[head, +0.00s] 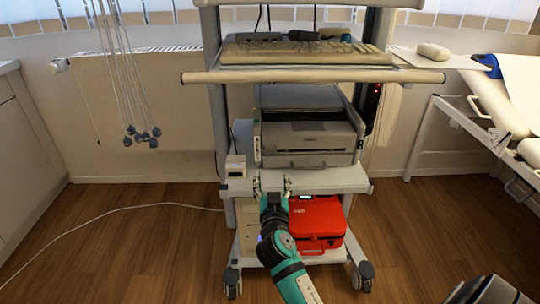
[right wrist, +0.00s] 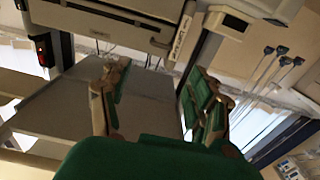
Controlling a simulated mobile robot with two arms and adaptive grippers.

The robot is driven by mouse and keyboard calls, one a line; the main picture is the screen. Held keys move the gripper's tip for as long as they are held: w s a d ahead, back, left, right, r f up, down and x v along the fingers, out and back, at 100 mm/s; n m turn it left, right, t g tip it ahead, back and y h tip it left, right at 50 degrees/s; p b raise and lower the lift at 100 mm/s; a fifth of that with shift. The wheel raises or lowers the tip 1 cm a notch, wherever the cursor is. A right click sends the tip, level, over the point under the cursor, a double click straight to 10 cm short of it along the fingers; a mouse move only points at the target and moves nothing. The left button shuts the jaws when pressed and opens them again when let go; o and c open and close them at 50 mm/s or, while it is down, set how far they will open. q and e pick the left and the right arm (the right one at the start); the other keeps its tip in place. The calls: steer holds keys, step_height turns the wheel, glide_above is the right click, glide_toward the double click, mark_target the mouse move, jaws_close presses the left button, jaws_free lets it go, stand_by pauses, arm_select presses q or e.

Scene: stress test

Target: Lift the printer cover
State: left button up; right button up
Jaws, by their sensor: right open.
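The grey printer (head: 308,142) stands on the middle shelf of a cart in the head view. Its flat top, the cover (head: 300,97), lies under the keyboard shelf; I cannot tell whether it is fully closed. My right gripper (head: 272,184) is open and empty at the front edge of the printer's shelf, in front of and below the printer's left part, apart from the cover. In the right wrist view its two fingers (right wrist: 155,75) are spread, with part of the printer (right wrist: 110,18) along the top of the picture.
A keyboard (head: 300,50) lies on the shelf above the printer, whose front bar (head: 310,77) overhangs it. A small white box (head: 236,166) stands left of the printer. A red case (head: 318,222) sits below. Cables (head: 115,70) hang at left. A bed (head: 490,120) stands at right.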

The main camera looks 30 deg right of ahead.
glide_toward(270, 152)
steer(key=x, duration=0.2)
steer(key=b+x, duration=0.1)
steer(key=x, duration=0.6)
steer(key=shift+w+d+f, duration=0.1)
steer(key=shift+f, duration=0.05)
arm_select(q)
steer(key=w+d+r+t+h, duration=0.1)
steer(key=w+d+r+t, duration=0.1)
steer(key=w, duration=0.4)
steer(key=shift+w+r+t, duration=0.25)
steer(key=shift+r+t, duration=0.25)
steer(key=shift+t, duration=0.4)
arm_select(e)
steer(key=shift+w+d, duration=0.3)
steer(key=shift+w, duration=0.2)
arm_select(q)
steer(key=shift+d, duration=0.1)
arm_select(e)
jaws_close()
